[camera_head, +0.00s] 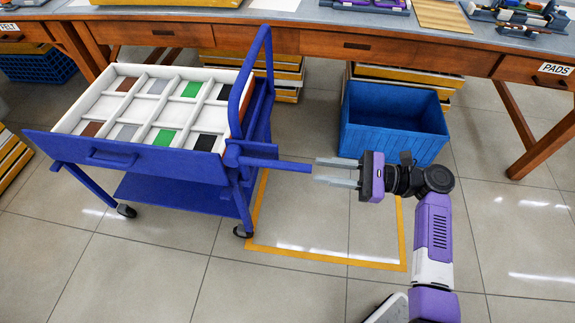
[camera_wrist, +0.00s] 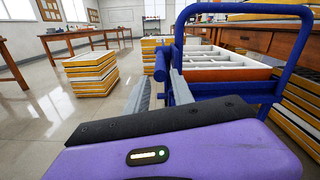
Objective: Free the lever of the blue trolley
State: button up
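The blue trolley (camera_head: 145,165) stands at the left in the head view, and its blue frame also shows ahead in the wrist view (camera_wrist: 225,88). Its lever (camera_head: 285,165) is a thick blue bar sticking out level to the right from the corner by the push handle (camera_head: 268,50). In the wrist view the lever (camera_wrist: 161,63) is seen nearly end-on. My gripper (camera_head: 316,170) is open and empty, with its fingers pointing left at the lever's free end. The fingertips are very close to that end; I cannot tell whether they overlap or touch it. The lever's root is partly hidden.
The trolley's white tray (camera_head: 103,98) has compartments with coloured pieces. Wooden benches (camera_head: 350,46) line the back. Stacked yellow-edged boxes (camera_wrist: 90,75) stand beyond. The front floor is clear.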

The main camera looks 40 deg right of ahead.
aim_at(288, 166)
jog(key=b+x, duration=0.1)
jog(key=x, duration=0.8)
jog(key=shift+w+b, duration=0.1)
jog(key=shift+b, duration=0.3)
grip_shut()
jog(key=shift+f, duration=0.1)
dwell(0.8)
